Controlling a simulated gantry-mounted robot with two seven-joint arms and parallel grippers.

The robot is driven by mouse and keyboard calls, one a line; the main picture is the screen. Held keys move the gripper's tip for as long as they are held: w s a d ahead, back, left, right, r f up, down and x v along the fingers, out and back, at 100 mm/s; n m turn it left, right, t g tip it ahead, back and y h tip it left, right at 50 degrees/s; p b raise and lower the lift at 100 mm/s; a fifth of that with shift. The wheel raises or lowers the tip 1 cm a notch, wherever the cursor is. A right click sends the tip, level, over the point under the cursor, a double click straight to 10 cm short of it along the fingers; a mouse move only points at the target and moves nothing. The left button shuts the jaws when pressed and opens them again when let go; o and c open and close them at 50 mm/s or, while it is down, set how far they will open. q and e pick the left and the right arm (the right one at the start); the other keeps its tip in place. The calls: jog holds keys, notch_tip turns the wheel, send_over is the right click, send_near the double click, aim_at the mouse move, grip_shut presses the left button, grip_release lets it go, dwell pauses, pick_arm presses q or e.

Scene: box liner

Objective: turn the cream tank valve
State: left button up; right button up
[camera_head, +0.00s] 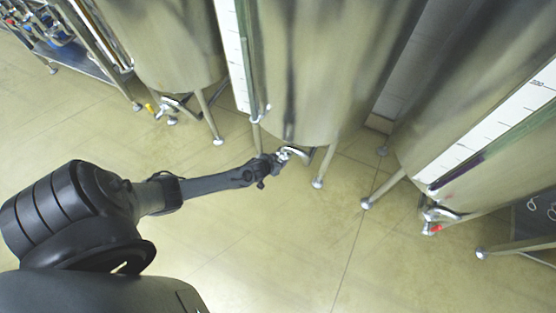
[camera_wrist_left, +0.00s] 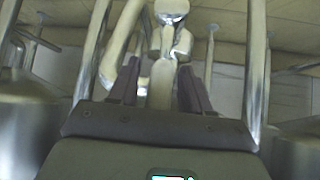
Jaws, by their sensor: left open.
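The cream valve handle (camera_wrist_left: 161,85) stands between the two fingers of my left gripper (camera_wrist_left: 160,70) in the left wrist view, with a visible gap on each side. The metal valve body and pipe (camera_wrist_left: 172,12) show just beyond the fingertips. In the head view my left gripper (camera_head: 278,160) is at the valve pipe (camera_head: 295,152) under the middle steel tank (camera_head: 305,70). The gripper is open around the handle. The handle is mostly hidden by the gripper in the head view. My right gripper is not in view.
The left tank (camera_head: 165,45) has a yellow-handled valve (camera_head: 150,107); the right tank (camera_head: 470,110) has a red-handled valve (camera_head: 435,229). Metal tank legs (camera_head: 327,165) stand close to the gripper. The tiled floor (camera_head: 290,240) in front is clear.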

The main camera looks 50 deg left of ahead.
pick_arm(q)
jog(key=shift+s+r, duration=0.2)
jog(key=shift+r, duration=0.2)
jog(key=p+v, duration=0.6)
jog(key=v, duration=0.4)
jog(key=shift+f, duration=0.2)
jog(key=shift+s, duration=0.1)
